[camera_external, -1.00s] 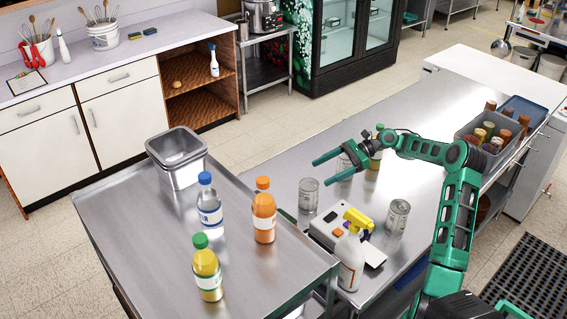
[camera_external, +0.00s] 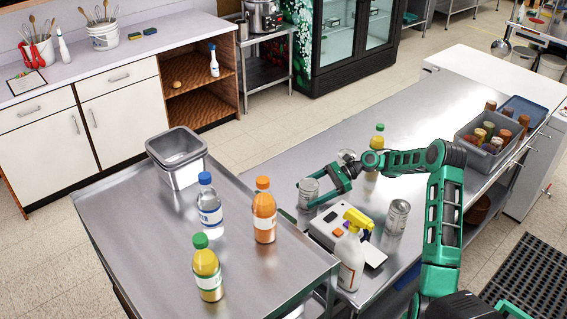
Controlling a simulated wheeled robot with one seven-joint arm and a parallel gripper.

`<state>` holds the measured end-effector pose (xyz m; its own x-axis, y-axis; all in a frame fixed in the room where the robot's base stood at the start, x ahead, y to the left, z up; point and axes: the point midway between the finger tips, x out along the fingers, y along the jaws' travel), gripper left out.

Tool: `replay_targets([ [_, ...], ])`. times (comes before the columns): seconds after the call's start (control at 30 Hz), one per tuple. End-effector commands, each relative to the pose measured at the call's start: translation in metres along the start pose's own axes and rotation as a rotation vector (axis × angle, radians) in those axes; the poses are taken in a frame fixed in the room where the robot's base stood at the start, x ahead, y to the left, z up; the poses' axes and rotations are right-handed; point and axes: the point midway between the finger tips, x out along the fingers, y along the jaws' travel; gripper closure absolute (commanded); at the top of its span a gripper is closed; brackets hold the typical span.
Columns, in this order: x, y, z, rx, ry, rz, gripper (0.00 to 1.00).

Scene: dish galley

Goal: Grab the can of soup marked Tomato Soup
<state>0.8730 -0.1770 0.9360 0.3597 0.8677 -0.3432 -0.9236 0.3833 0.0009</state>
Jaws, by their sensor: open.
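Several soup cans stand on the steel counter; their labels are too small to read, so I cannot tell which is Tomato Soup. One can (camera_external: 308,192) stands at the counter's left side, right at my gripper (camera_external: 318,194). My gripper is open, low, with its fingers pointing left at this can; I cannot tell whether they touch it. A second can (camera_external: 397,217) stands upright to the right, near the scale. A third can (camera_external: 346,157) stands behind my gripper, mostly hidden by it.
A scale (camera_external: 335,229) and a white spray bottle with a yellow head (camera_external: 351,258) stand in front of my gripper. A yellow bottle with a green cap (camera_external: 376,145) is behind my arm. A grey crate of jars (camera_external: 466,140) is at right. Bottles stand on the left table (camera_external: 130,225).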

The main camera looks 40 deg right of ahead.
Motion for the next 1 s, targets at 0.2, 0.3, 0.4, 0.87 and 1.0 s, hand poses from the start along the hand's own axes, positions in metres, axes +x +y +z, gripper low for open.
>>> replay_targets([
  [0.2,0.032,0.000,0.001,0.000,0.000,0.003,0.20],
  [0.3,0.042,0.000,0.001,0.000,0.000,0.003,0.20],
  [0.4,0.045,0.000,0.000,0.000,0.000,0.000,0.20],
  [0.87,0.044,0.000,0.001,-0.001,-0.001,0.000,0.79],
  [1.0,0.044,0.000,0.001,-0.001,-0.001,0.000,0.79],
])
